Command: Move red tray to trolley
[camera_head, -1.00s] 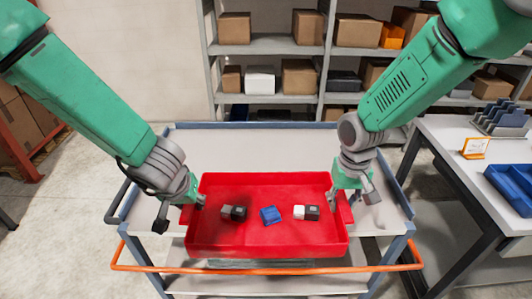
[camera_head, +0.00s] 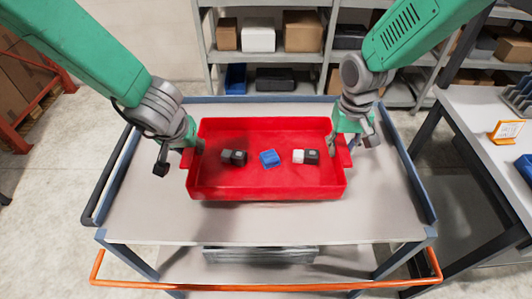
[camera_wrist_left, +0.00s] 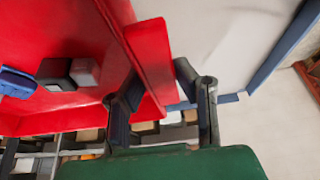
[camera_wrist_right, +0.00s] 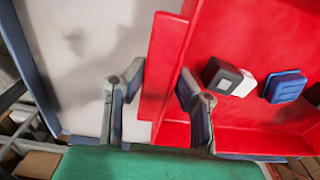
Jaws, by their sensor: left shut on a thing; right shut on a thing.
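The red tray (camera_head: 265,180) is over the top of the trolley (camera_head: 300,222), well inside its blue-grey side rails. I cannot tell whether it rests on the top or hovers just above. In it lie a black-and-grey block (camera_head: 234,157), a blue piece (camera_head: 269,158) and a black-and-white block (camera_head: 305,157). My left gripper (camera_head: 194,150) is shut on the tray's left rim, which shows between the fingers in the left wrist view (camera_wrist_left: 150,65). My right gripper (camera_head: 338,150) is shut on the right rim, seen in the right wrist view (camera_wrist_right: 163,75).
An orange handle bar (camera_head: 265,286) runs along the trolley's near side. A lower shelf holds a grey object (camera_head: 260,254). Shelving with boxes (camera_head: 302,32) stands behind. A table (camera_head: 480,130) with an orange-framed sign (camera_head: 507,132) is at the right. The trolley top's near part is clear.

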